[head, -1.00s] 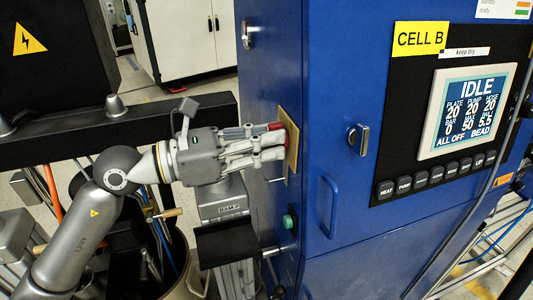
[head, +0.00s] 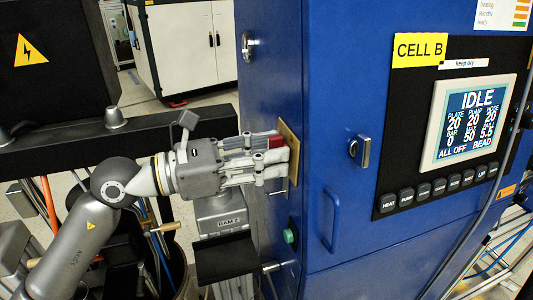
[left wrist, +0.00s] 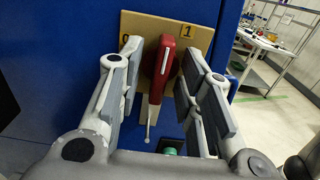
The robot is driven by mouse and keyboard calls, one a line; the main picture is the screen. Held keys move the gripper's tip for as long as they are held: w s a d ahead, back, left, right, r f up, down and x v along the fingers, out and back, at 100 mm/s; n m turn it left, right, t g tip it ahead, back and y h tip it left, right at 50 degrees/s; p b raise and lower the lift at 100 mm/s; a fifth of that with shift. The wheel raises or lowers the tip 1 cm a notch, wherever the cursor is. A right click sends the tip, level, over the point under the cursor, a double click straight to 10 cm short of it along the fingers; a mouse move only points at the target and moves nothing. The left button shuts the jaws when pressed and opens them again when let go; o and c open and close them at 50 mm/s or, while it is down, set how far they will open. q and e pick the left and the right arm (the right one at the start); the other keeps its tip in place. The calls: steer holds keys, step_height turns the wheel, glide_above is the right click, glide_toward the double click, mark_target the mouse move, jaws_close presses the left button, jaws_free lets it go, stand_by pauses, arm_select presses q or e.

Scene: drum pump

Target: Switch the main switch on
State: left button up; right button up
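The main switch is a red handle with a white stripe (left wrist: 162,62) on a tan plate (left wrist: 200,34) marked 0 at left and 1 at right. The plate is on the left side of the blue cabinet. In the left wrist view the handle stands nearly upright, its top leaning slightly toward the 1. The red handle (head: 276,141) and the plate (head: 291,150) also show in the head view. My left gripper (head: 270,160) is open, with its fingers on either side of the handle. In the left wrist view gaps show between handle and finger pads (left wrist: 166,95). My right gripper is out of view.
The blue cabinet (head: 345,260) has a screen (head: 470,120) reading IDLE, a row of black buttons (head: 440,188), a key lock (head: 360,150) and a door handle (head: 331,220). A green button (head: 290,236) sits below the plate. A black beam (head: 60,145) runs behind my left arm.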

arm_select(q)
steer(key=v, duration=1.2)
stand_by(0.3)
